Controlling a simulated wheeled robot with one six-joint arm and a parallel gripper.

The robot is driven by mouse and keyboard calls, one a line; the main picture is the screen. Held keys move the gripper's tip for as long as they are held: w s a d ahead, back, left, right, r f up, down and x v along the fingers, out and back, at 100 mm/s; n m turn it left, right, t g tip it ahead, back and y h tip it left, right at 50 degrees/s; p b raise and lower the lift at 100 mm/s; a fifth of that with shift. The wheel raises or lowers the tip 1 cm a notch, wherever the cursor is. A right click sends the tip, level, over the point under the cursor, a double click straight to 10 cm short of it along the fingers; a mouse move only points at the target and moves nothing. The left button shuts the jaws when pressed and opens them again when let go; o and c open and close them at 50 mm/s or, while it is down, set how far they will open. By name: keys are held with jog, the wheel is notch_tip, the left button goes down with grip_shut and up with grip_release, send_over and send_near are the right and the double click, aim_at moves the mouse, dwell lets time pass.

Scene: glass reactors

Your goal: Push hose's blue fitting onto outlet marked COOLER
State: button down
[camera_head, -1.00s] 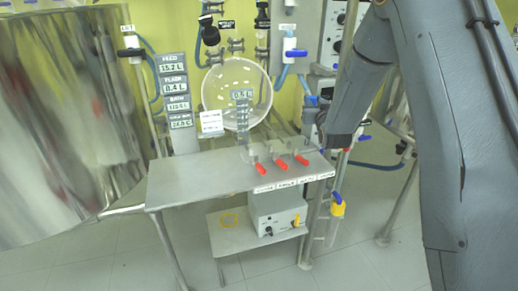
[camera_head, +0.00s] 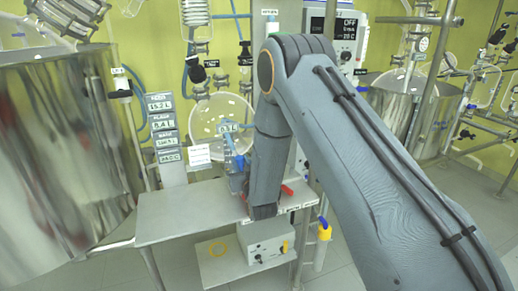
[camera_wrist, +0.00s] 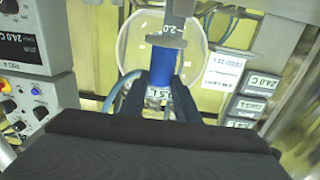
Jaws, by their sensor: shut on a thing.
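In the wrist view my gripper (camera_wrist: 162,84) is shut on the blue fitting (camera_wrist: 160,72), with a dark finger on each side. A light-blue hose (camera_wrist: 116,98) curves past the left finger. Just beyond the fitting, a grey upright piece with a flange (camera_wrist: 166,41) lines up with it in the picture; I cannot tell whether they touch. In the head view my forearm hides most of the bench-top outlets. A red handle (camera_head: 287,190) shows right of the arm, and some blue (camera_head: 237,182) shows to its left. No COOLER marking is readable.
The steel bench (camera_head: 175,214) is clear on its left side. A large steel vessel (camera_head: 60,150) stands at the left. Behind the bench are a round glass vessel (camera_head: 212,112) and a display stack (camera_head: 163,128). A control box (camera_head: 268,240) sits on the lower shelf.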

jog(key=shift+s+a+f, duration=0.3)
jog(key=shift+a+f, duration=0.1)
jog(key=shift+a, duration=0.1)
jog(key=shift+f, duration=0.1)
jog(key=shift+f+b, duration=1.45)
jog(key=shift+f, duration=0.8)
jog(key=c, duration=1.3)
grip_release()
jog(key=shift+f, duration=0.1)
